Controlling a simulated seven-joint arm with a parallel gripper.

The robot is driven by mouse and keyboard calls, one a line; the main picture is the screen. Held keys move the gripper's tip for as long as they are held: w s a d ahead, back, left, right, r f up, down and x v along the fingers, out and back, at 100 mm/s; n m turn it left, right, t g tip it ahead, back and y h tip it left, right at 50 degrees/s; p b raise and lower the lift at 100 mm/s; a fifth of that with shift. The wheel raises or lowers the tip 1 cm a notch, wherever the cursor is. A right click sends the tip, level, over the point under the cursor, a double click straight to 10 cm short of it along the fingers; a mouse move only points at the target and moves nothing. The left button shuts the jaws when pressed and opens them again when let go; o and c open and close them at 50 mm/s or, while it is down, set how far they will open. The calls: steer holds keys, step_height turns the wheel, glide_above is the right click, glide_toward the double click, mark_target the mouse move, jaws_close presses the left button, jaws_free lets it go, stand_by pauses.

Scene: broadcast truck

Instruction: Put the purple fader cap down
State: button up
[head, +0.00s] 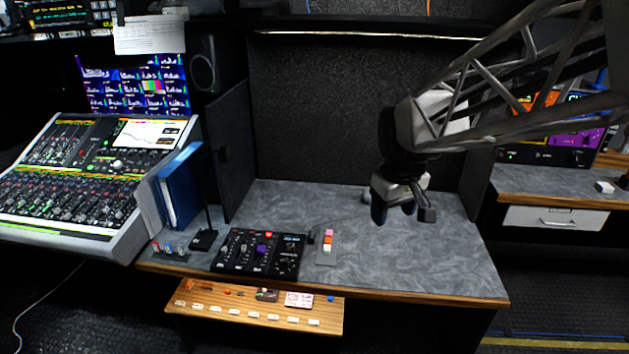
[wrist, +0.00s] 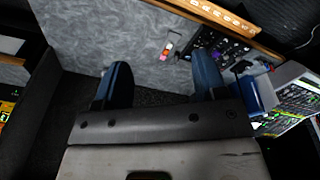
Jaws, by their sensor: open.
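The purple fader cap (head: 261,250) sits on the small black mixer panel (head: 287,262) near the front left of the grey desk. In the wrist view the cap shows as a small purple spot (wrist: 216,55) on the panel. My gripper (head: 405,212) is above the right part of the desk, well to the right of the panel and apart from it. In the wrist view my gripper (wrist: 160,85) has its two blue fingers wide apart, with nothing between them but desk and dark wall behind.
A grey holder (head: 326,256) with pink, orange and white caps stands right of the panel. A wooden tray (head: 255,325) with small labelled items is below the desk's front edge. A blue binder (head: 181,187) and large console (head: 90,175) are at left. The desk's right half is clear.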

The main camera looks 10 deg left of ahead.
steer(key=w+a+f+n, duration=0.3)
steer(key=w+a+f, duration=0.1)
steer(key=w+a, duration=0.45)
steer(key=n+g, duration=0.2)
steer(key=n, duration=0.7)
glide_above(260, 248)
steer(key=f, duration=2.6)
steer(key=shift+d, duration=0.2)
steer(key=shift+a+f, duration=0.2)
steer(key=shift+a, duration=0.05)
steer(key=shift+f, duration=0.1)
steer(key=shift+f, duration=1.2)
steer(key=shift+f, duration=0.1)
